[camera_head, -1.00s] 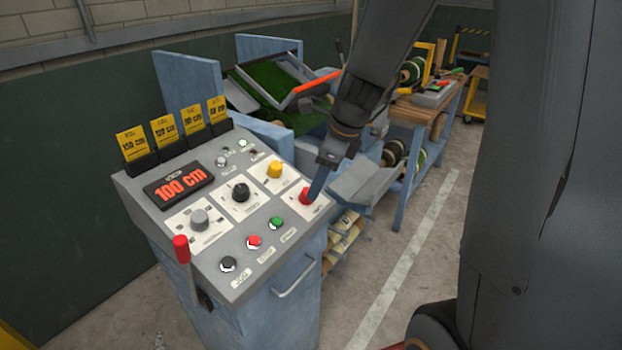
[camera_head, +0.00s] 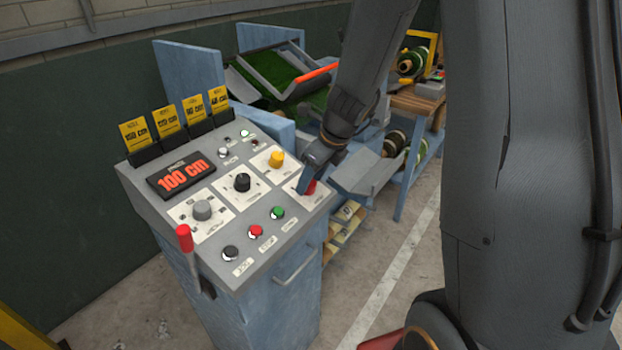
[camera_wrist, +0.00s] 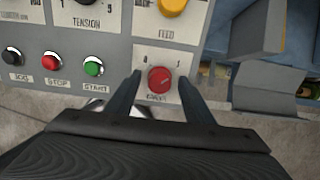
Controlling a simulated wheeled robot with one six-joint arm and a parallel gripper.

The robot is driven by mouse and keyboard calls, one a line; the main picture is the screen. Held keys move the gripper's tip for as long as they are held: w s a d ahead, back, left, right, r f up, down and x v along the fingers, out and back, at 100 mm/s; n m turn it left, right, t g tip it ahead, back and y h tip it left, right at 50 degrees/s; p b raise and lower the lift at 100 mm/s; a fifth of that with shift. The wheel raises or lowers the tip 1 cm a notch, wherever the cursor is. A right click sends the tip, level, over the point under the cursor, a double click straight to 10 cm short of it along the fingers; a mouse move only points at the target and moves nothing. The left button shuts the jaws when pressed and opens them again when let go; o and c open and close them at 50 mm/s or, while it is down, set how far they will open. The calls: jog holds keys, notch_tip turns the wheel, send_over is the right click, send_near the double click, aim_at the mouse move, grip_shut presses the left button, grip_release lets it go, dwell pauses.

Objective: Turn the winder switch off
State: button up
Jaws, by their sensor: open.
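The control panel (camera_head: 212,225) is a grey sloped console on a blue cabinet. At its right corner is a red rotary knob (camera_wrist: 160,79) on a white plate marked 0 and 1; its lower label is too blurred to read surely. The knob also shows partly behind the gripper in the head view (camera_head: 311,187). My gripper (camera_wrist: 157,82) is open, with one dark finger on each side of the red knob. Whether the fingers touch it, I cannot tell. In the head view my gripper (camera_head: 306,184) is over that corner of the panel.
The panel also carries a yellow feed knob (camera_wrist: 172,5), a black tension knob (camera_head: 242,182), a red stop button (camera_wrist: 50,61), a green start button (camera_wrist: 93,66) and a red-handled lever (camera_head: 185,238). A metal tray (camera_head: 368,173) is close right of the gripper.

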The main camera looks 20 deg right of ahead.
jog(key=c, duration=1.1)
jog(key=shift+o, duration=0.3)
